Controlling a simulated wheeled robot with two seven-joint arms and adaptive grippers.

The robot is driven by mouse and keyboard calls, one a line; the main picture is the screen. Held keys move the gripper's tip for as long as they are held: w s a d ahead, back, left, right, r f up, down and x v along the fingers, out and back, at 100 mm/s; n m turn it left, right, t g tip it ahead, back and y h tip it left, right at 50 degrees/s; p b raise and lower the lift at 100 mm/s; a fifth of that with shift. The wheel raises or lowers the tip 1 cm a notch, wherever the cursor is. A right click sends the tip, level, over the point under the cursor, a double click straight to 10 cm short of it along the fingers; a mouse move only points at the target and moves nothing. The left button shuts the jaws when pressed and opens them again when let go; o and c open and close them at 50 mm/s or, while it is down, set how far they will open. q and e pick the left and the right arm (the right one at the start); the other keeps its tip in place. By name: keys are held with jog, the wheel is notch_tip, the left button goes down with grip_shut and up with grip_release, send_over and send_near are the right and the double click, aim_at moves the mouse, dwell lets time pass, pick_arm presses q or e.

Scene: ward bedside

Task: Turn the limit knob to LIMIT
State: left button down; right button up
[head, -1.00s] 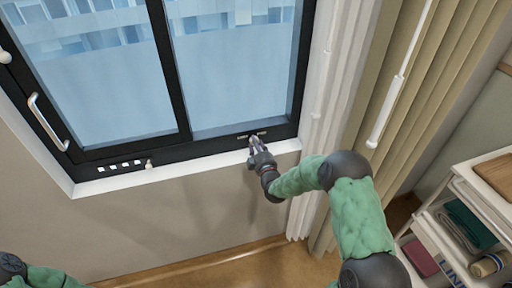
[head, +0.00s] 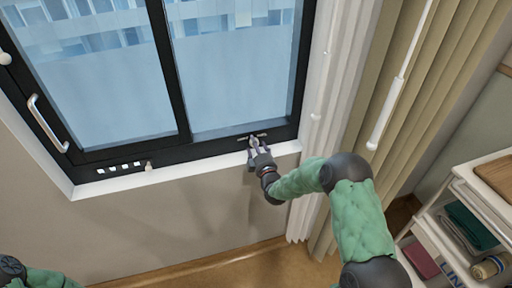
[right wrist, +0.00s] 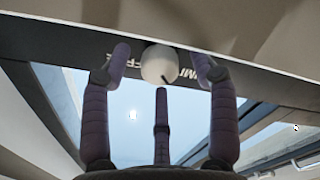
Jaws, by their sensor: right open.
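The limit knob (right wrist: 159,64) is a pale round knob with a dark pointer mark, on the dark lower window frame. In the right wrist view its mark points down and to the right, and partly hidden lettering stands on both sides of it. My right gripper (head: 254,141) is at the lower frame of the right window pane. In the right wrist view the open right gripper (right wrist: 161,66) has a finger on either side of the knob and a third finger below it; contact is not clear. Only part of my left arm shows at lower left; its gripper is outside the view.
A white sill (head: 200,165) runs below the window. A window handle (head: 47,122) and a small row of white marks (head: 120,167) are to the left. Curtains (head: 420,90) hang to the right, beside a white shelf cart (head: 433,225) with folded cloths.

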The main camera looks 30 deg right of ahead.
jog(key=v, duration=1.2)
jog(key=shift+a, duration=0.1)
jog(key=s+a+f+m+g+y, duration=0.2)
jog(key=a+f+g+y, duration=0.15)
jog(key=a+f, duration=0.4)
jog(key=s+a+f+m+g+y, duration=0.2)
jog(key=a+f+g, duration=0.3)
jog(key=f, duration=0.5)
jog(key=s+a+f+m+g+y, duration=0.1)
jog(key=s+a+f+g, duration=0.3)
jog(key=s, duration=0.5)
jog(key=s+a+f+m+g+y+p, duration=0.1)
jog(key=s+a+f+m+g, duration=0.2)
jog(key=s+a+f, duration=0.3)
jog(key=s+a+g, duration=0.1)
jog(key=s+a, duration=0.2)
jog(key=shift+a+f+m+g, duration=0.15)
jog(key=shift+f+m+g, duration=0.15)
jog(key=shift+m+g, duration=0.1)
jog(key=shift+s+y, duration=0.1)
jog(key=shift+y, duration=0.15)
